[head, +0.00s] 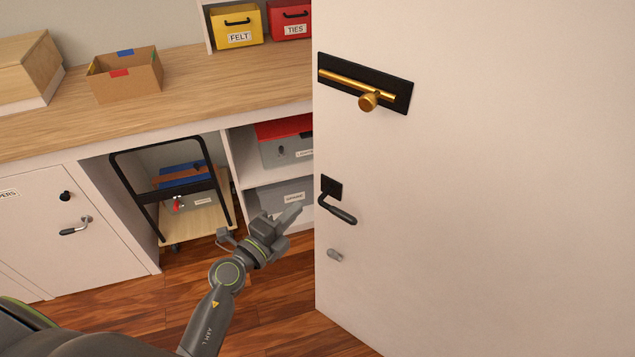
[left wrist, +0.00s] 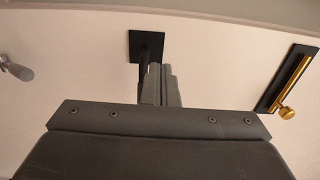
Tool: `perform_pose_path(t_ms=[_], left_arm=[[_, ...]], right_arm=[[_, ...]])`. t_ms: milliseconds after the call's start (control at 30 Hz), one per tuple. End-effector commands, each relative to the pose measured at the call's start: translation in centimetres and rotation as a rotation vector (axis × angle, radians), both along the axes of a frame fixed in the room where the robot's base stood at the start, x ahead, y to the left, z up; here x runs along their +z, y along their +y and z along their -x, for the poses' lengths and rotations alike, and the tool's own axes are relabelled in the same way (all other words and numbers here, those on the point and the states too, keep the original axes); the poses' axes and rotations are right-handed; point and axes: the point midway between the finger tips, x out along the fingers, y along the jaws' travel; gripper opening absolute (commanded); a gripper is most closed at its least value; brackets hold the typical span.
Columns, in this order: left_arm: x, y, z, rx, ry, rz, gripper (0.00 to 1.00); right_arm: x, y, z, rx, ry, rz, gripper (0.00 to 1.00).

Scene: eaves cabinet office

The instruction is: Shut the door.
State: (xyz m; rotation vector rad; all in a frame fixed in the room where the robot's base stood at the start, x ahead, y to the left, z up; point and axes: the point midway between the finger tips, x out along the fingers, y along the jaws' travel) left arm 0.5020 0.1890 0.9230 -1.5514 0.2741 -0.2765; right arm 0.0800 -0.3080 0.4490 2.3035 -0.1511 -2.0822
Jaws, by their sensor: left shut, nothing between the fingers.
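A large white door (head: 480,180) fills the right of the head view, its left edge standing in front of the shelving. It has a dark lever handle (head: 340,214) on a black square plate, a brass bolt (head: 365,88) on a black plate above, and a small grey knob (head: 335,255) below. My left gripper (head: 294,211) is shut and empty, just left of the door edge at about lever height in the head view. In the left wrist view its fingers (left wrist: 158,85) partly cover the lever below its plate (left wrist: 147,46); contact cannot be told. My right gripper is not in view.
A wooden counter (head: 200,95) with a cardboard box (head: 125,78) runs along the back left. Below it are a wheeled cart (head: 190,218), shelves with grey boxes, and a closed white cabinet door (head: 75,235). Wooden floor (head: 270,325) shows clear beside the door.

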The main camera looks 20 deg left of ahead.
Motion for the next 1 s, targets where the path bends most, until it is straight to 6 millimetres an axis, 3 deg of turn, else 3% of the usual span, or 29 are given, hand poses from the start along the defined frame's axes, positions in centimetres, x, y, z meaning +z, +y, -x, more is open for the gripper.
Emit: perform_pose_path(t_ms=[300,500,1000], left_arm=[[0.1,-2.3,-6.1,-0.001,-0.002,0.002,0.0],[0.0,-3.1,-8.5,-0.001,0.001,0.002,0.0],[0.0,-3.4,-9.3,0.001,0.0,0.001,0.0]], right_arm=[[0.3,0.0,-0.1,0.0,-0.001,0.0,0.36],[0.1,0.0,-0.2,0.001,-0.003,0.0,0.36],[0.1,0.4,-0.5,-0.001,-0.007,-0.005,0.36]])
